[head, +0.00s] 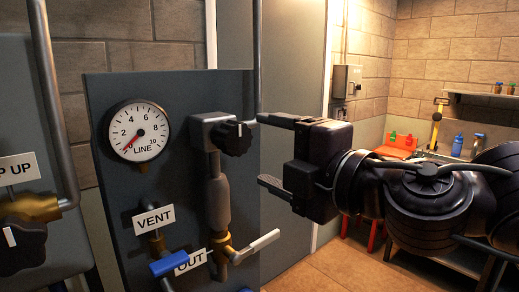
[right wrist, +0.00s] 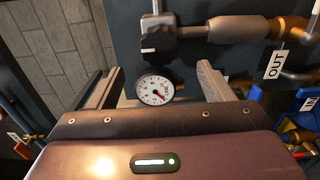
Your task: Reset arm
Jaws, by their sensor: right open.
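My right gripper (head: 268,153) comes in from the right in the head view. Its two fingers are apart, point left toward the dark panel (head: 185,110), and hold nothing. The upper fingertip is close to the black knob (head: 236,138) of the grey regulator (head: 212,122); I cannot tell whether they touch. The right wrist view shows the open fingers (right wrist: 161,68) with a small gauge (right wrist: 155,89) visible between them. My left gripper is not in view.
A LINE gauge (head: 137,132) has its needle near 0. Below are a blue VENT handle (head: 168,264) and a white-handled OUT valve (head: 256,247). A black knob (head: 22,245) is at far left. A sink area with a blue bottle (head: 457,146) stands behind at right.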

